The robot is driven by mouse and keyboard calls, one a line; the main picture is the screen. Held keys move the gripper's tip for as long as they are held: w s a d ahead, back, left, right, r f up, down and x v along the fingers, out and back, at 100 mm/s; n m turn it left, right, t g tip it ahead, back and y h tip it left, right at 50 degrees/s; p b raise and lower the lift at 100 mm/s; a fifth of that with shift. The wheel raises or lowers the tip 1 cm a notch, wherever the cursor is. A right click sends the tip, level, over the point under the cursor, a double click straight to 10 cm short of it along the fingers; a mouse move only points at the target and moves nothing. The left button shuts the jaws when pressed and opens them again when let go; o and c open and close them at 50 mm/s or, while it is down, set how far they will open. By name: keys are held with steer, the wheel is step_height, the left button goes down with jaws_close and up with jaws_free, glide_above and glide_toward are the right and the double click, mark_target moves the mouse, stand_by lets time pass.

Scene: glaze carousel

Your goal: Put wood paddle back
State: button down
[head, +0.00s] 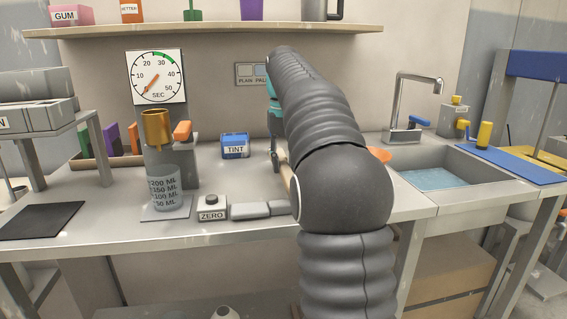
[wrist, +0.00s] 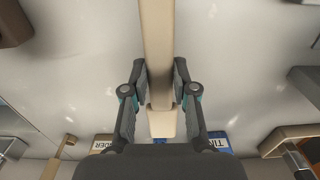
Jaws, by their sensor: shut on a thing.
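The wood paddle (wrist: 157,40) is a long pale tan bar in the wrist view. It runs from the top edge down between the fingers, and its far end shows just below them. My gripper (wrist: 161,82) is shut on it, with one finger on each side. In the head view my arm hides most of the gripper (head: 277,155). A tan piece of the paddle (head: 284,163) shows at the arm's left edge, above the counter. The paddle's near end runs out of the wrist view. I cannot make out a holder for it.
On the counter (head: 110,222) stand a blue TINT box (head: 235,146), a beaker (head: 164,188) under an orange-brown cup (head: 156,128), and a ZERO button box (head: 211,208). A sink (head: 430,180) with a tap (head: 405,105) is right. A shelf (head: 220,29) hangs above.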

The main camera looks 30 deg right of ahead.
mark_target(284, 164)
steer(key=shift+f, duration=0.6)
steer(key=c, duration=0.9)
jaws_free()
step_height(284, 164, up, 8)
steer(key=shift+r+p, duration=0.25)
steer(key=shift+p, duration=0.25)
steer(key=shift+r, duration=0.15)
